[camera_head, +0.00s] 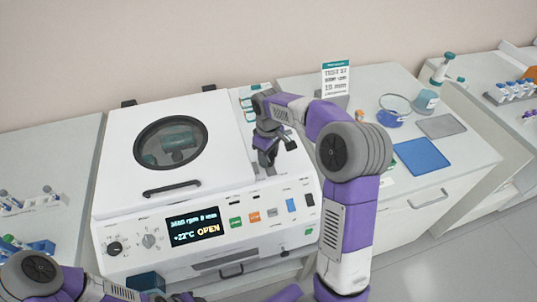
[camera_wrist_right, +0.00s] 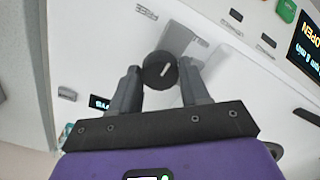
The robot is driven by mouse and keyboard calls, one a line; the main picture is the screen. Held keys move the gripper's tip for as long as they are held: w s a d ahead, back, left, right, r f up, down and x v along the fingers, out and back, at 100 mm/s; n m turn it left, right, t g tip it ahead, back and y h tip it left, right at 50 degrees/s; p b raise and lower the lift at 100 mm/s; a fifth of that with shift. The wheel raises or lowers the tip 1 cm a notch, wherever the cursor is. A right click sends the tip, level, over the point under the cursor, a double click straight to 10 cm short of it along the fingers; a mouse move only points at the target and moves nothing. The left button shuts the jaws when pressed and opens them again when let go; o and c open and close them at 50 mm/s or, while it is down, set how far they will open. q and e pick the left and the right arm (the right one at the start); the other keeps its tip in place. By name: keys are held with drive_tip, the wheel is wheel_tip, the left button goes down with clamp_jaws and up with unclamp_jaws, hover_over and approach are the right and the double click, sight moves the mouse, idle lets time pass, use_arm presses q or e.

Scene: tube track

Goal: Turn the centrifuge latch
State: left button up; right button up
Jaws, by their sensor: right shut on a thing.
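The centrifuge (camera_head: 130,225) is a white box with a round-windowed lid (camera_head: 215,165) that is down; its display (camera_head: 195,228) reads OPEN. In the right wrist view, the latch is a round black knob (camera_wrist_right: 160,70) with a white line mark, beside a grey plate (camera_wrist_right: 180,42) on the white top. My right gripper (camera_head: 265,155) reaches down to the right part of the centrifuge top and hides the knob in the head view. In the wrist view its fingers (camera_wrist_right: 160,80) are closed on the knob's two sides. My left arm shows at the lower left; its gripper is not visible.
Buttons and dials line the centrifuge front. A blue mat (camera_head: 421,156), a grey mat (camera_head: 441,126) and a blue dish (camera_head: 390,118) lie on the right bench. A tube rack (camera_head: 30,205) stands on the left bench. A sign (camera_head: 336,76) stands behind my right arm.

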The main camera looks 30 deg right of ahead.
drive_tip(key=m+p, duration=0.2)
drive_tip(key=m, duration=0.2)
drive_tip(key=shift+r, duration=0.1)
drive_tip(key=m+p, duration=0.1)
drive_tip(key=m, duration=0.3)
drive_tip(key=shift+a+m+p, duration=0.1)
drive_tip(key=shift+m+p, duration=0.25)
drive_tip(key=shift+m, duration=0.05)
drive_tip(key=m+p, duration=0.1)
drive_tip(key=m, duration=0.3)
drive_tip(key=shift+m+p, duration=0.3)
drive_tip(key=shift+p, duration=0.05)
drive_tip(key=m+p, duration=0.1)
drive_tip(key=m, duration=0.3)
drive_tip(key=shift+p, duration=0.3)
drive_tip(key=shift+m, duration=0.3)
drive_tip(key=o, duration=1.1)
drive_tip(key=shift+c, duration=0.2)
